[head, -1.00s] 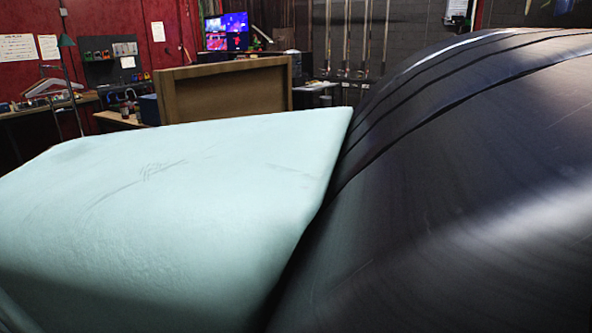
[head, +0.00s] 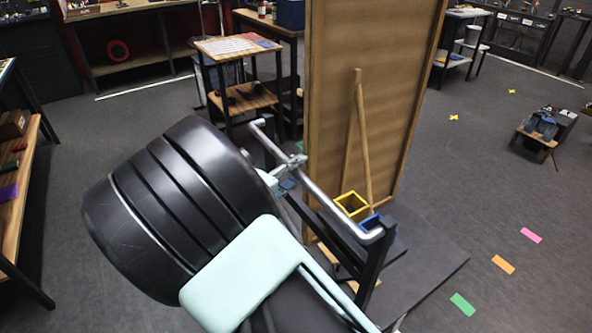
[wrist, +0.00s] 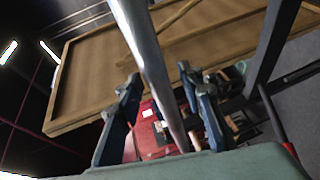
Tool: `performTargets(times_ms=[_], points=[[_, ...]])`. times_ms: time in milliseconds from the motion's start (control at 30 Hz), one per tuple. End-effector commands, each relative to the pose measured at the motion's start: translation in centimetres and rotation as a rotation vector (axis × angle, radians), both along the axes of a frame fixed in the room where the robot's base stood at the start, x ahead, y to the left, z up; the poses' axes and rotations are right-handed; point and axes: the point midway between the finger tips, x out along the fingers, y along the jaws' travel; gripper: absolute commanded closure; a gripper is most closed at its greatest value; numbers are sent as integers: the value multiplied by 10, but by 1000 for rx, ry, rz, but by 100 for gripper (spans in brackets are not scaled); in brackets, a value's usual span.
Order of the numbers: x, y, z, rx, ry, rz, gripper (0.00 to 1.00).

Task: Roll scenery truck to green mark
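The scenery truck is a tall brown framed panel (head: 375,80) on a dark flat base (head: 425,262), with a wooden brace behind it. A bent metal push bar (head: 335,205) is at its near side on black posts. My gripper (head: 290,168) is at this bar, seen small and partly hidden by my arm in the head view. In the wrist view, my gripper's fingers (wrist: 160,85) are apart on either side of the bar (wrist: 148,60), with narrow gaps showing. The green mark (head: 462,303) lies on the floor to the right of the base.
An orange mark (head: 503,264) and a pink mark (head: 531,235) lie beyond the green one. Yellow and blue boxes (head: 352,206) sit on the truck. A small wooden cart (head: 535,138) stands far right. A bench (head: 20,195) is at left. Floor around the marks is clear.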

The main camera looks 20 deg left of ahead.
Motion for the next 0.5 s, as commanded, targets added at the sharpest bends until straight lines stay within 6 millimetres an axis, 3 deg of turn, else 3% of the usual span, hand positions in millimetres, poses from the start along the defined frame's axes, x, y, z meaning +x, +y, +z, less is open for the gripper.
performTargets(times_ms=[200, 500], points=[[0, 0, 0, 0, 0, 0, 67], [0, 0, 0, -1, -1, 0, 100]])
